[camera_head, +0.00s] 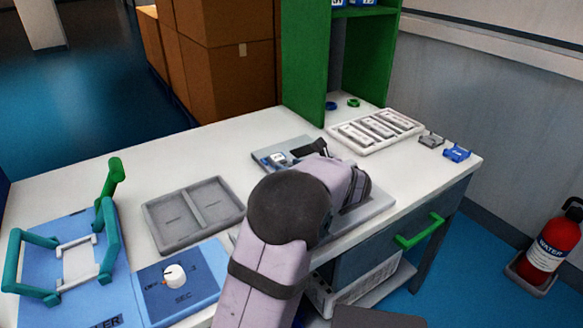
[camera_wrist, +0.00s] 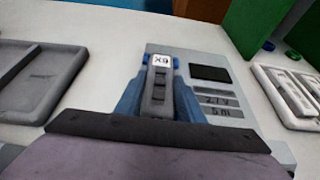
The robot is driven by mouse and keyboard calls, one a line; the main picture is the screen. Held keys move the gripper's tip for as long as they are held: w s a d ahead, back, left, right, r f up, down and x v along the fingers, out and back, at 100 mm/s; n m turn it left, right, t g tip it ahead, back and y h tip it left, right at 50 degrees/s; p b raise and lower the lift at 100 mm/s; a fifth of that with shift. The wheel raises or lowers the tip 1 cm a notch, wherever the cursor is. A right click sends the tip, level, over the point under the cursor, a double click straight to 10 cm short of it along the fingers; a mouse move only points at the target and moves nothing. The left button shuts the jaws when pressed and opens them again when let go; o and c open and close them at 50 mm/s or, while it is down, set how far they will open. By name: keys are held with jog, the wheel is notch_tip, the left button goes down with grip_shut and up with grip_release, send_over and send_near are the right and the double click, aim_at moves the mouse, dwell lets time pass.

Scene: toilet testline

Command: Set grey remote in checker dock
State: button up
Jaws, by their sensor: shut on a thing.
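The grey remote (camera_wrist: 159,92), with a white label at its far end, lies lengthwise ahead of my gripper (camera_wrist: 160,82) in the wrist view. Blue-grey fingers flank it on both sides, and my gripper is shut on it. The remote is over the left part of the grey checker (camera_wrist: 216,58), which has a dark screen and small plates marked with text. Small blue parts sit on either side of the label. I cannot tell whether the remote touches the dock floor. In the head view my arm hides most of the gripper, and the checker (camera_head: 290,143) shows partly behind it.
A grey two-compartment tray (camera_head: 193,215) lies left of the checker. A white slotted tray (camera_head: 376,131) with several pieces lies to the right, near small grey and blue clips (camera_head: 456,153). A blue dial box (camera_head: 180,279) and teal-handled fixture (camera_head: 75,256) stand front left. A green shelf (camera_head: 306,58) rises behind.

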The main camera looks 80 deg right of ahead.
jog(key=shift+f, duration=0.15)
jog(key=o, duration=1.2)
jog(key=shift+r, duration=0.3)
jog(key=shift+s, duration=0.25)
jog(key=shift+v, duration=1.85)
jog(key=shift+w+a, duration=0.1)
